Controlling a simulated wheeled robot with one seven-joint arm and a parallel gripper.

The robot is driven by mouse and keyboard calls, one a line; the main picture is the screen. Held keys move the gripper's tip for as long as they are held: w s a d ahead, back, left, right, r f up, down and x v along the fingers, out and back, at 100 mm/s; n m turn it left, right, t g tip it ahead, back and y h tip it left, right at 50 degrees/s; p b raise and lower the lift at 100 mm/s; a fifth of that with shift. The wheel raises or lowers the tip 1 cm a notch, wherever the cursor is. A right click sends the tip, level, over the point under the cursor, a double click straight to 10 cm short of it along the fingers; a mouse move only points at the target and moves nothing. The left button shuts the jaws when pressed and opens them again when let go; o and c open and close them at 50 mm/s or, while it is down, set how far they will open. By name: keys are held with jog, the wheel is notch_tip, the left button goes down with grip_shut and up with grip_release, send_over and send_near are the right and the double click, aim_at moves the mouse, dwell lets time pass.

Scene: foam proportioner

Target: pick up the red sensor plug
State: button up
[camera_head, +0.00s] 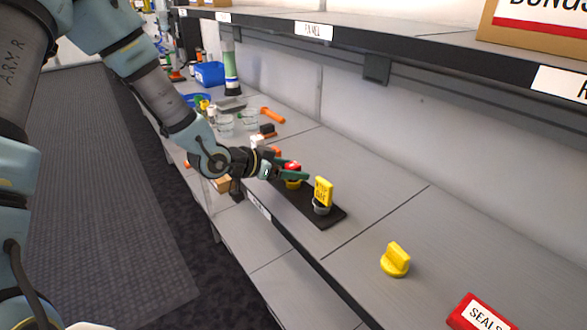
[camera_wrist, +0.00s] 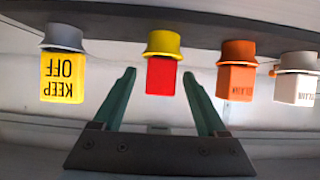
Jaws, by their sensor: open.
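The red sensor plug (camera_wrist: 161,75) is a red block set in a yellow round base (camera_wrist: 163,43). The wrist view shows the row inverted. In the head view the red plug (camera_head: 292,166) is on a black strip on the bench, partly hidden by my gripper (camera_head: 297,172). My gripper also shows in the wrist view (camera_wrist: 160,74), with its green fingers open and empty. The fingertips are on either side of the red plug's line, with gaps at both sides. I cannot tell how deep the plug lies between them.
On the black strip (camera_head: 333,217), a yellow KEEP OFF block (camera_head: 323,190) stands beside the red plug. An orange plug (camera_wrist: 237,75) and a white plug (camera_wrist: 296,85) stand on its other side. A yellow knob (camera_head: 395,260) sits on the bench. A shelf (camera_head: 425,62) overhangs behind.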

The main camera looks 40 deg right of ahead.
jog(key=shift+d+f, duration=0.2)
jog(key=shift+d, duration=0.15)
grip_shut()
dwell(0.4)
